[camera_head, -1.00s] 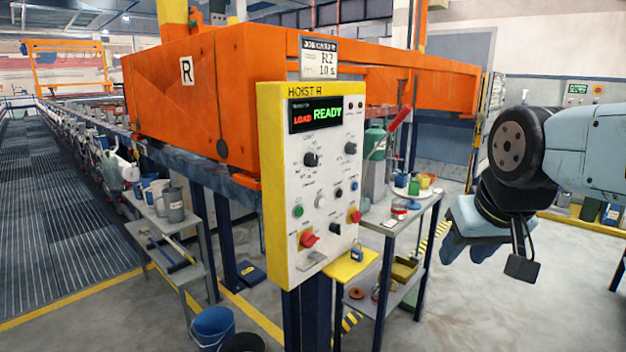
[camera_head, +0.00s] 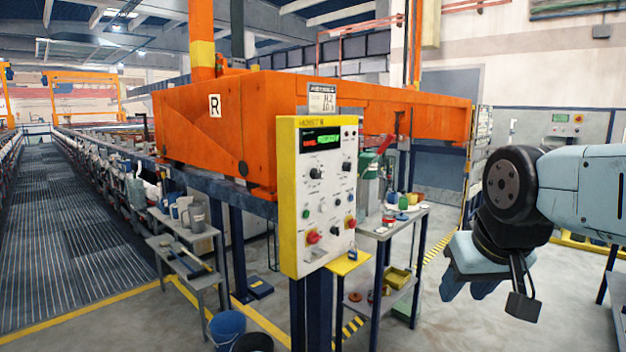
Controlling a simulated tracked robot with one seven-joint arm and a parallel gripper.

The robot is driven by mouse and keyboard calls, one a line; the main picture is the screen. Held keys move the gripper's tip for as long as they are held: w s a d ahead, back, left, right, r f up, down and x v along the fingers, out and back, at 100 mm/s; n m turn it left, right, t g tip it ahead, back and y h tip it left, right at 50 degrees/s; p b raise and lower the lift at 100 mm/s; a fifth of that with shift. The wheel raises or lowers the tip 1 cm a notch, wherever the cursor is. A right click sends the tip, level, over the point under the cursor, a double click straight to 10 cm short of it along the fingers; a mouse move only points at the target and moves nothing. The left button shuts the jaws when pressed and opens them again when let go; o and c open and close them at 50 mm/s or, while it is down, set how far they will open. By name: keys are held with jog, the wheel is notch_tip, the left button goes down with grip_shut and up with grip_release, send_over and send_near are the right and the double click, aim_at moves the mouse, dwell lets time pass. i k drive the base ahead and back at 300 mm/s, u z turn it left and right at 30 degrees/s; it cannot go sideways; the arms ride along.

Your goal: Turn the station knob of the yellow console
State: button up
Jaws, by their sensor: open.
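The yellow console (camera_head: 287,225) stands upright on a dark post near the middle, with a pale panel facing right of me. Its display shows red and green text, blurred now. Two black rotary knobs sit below the display, one at the left (camera_head: 316,173) and one at the right (camera_head: 346,167). Lower down are small buttons and two red knobs. The labels are too small to tell which is the station knob. My gripper (camera_head: 467,288) hangs at the right, pointing down, open and empty. In the picture it is well right of the console and touches nothing.
A grey side table (camera_head: 408,222) with small containers stands right behind the console. An orange hoist beam (camera_head: 375,112) runs behind and above. A shelf stand (camera_head: 190,243) and a blue bucket (camera_head: 227,327) are at the left. The floor between console and gripper looks partly clear.

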aim_at(316, 173)
jog(key=u, duration=0.4)
jog(key=i, duration=1)
jog(key=z, duration=0.1)
